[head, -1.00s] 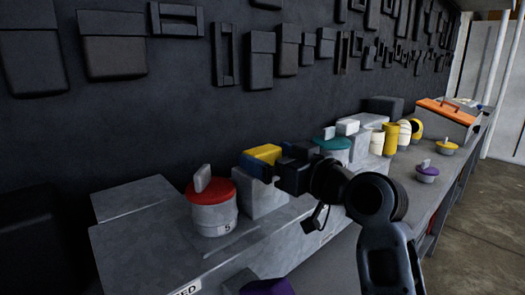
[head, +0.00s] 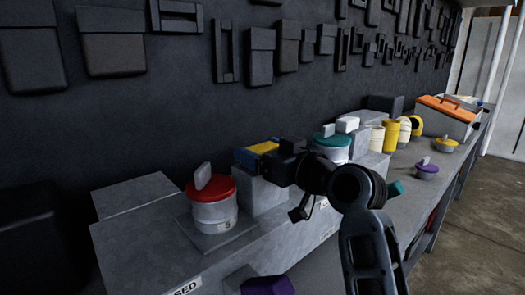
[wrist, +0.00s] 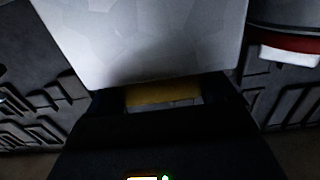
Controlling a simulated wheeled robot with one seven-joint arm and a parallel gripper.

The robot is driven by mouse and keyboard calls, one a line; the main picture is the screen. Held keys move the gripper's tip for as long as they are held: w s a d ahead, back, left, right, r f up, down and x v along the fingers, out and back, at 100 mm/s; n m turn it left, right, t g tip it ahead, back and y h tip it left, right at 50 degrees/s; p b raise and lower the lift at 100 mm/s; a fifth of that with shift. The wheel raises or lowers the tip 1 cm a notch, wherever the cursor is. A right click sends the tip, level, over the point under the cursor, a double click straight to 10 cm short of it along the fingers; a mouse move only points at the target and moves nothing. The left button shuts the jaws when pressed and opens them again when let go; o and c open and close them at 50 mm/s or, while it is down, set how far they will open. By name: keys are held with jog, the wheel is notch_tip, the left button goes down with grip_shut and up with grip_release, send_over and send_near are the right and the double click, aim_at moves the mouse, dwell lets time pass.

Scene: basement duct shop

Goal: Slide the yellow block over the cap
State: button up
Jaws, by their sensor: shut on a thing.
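My gripper (head: 263,151) is shut on the yellow block (head: 262,147), just above or on top of a grey box (head: 258,190); I cannot tell whether the block touches it. In the wrist view the yellow block (wrist: 163,93) shows as a strip between my dark fingers. Left of it stands a pale can with a red cap (head: 214,187) and an upright grey tab. Right of it, partly behind my arm, is a can with a teal cap (head: 332,139). A purple cap (head: 427,167) and a yellow cap (head: 446,142) lie farther along the bench. Which cap is meant is unclear.
The red-capped can (head: 214,214) stands close beside the grey box. A white block (head: 347,124), yellow and white cylinders (head: 391,136) and an orange-lidded box (head: 447,119) stand to the right. A dark wall with raised panels rises behind. A purple object (head: 267,286) is at the bottom.

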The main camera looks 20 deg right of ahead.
aim_at(242, 171)
jog(key=c, duration=0.5)
jog(key=shift+s+a+p, duration=0.15)
jog(key=shift+s+a, duration=0.1)
jog(key=shift+a, duration=0.6)
jog(key=shift+s+a+p, duration=0.15)
jog(key=shift+s+a, duration=0.15)
jog(key=shift+a, duration=0.5)
jog(key=shift+s+a+p, duration=0.15)
jog(key=shift+s+a, duration=0.1)
jog(key=shift+a, duration=0.6)
jog(key=shift+c, duration=0.2)
jog(key=o, duration=1.3)
jog(key=shift+a, duration=0.1)
jog(key=shift+o, duration=0.2)
jog(key=b+v, duration=0.1)
jog(key=v, duration=0.7)
